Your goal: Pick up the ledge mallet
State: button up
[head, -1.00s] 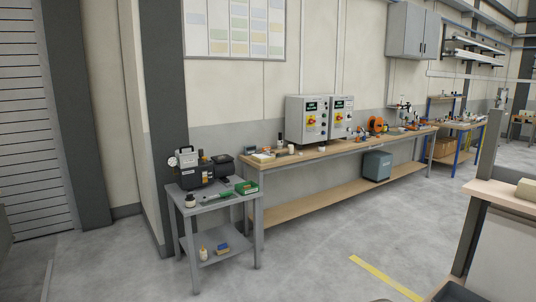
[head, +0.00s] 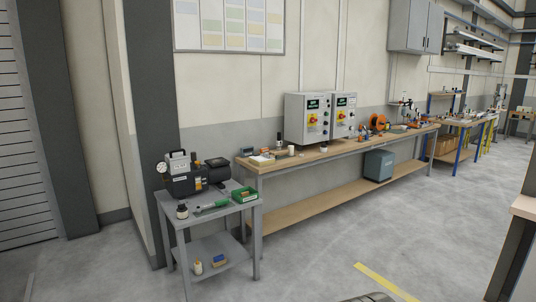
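I cannot make out a mallet for certain in the head view. A small green-handled tool (head: 212,208) lies on the top shelf of the grey trolley (head: 215,219), too small to identify. Beside it on that shelf are a green box (head: 244,195), a dark bottle (head: 182,211) and a black machine with a gauge (head: 190,182). Small items on the long workbench (head: 340,150) are also too small to name surely. My gripper is not in view.
Two grey control boxes (head: 320,115) stand at the back of the workbench. A teal-grey cabinet (head: 378,164) sits on its lower shelf. Another bench edge (head: 523,206) is at the right. The concrete floor (head: 320,245) in front is clear, with a yellow line (head: 387,283).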

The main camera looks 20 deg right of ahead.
aim_at(290, 151)
jog(key=i, duration=2.9)
jog(key=z, duration=1.9)
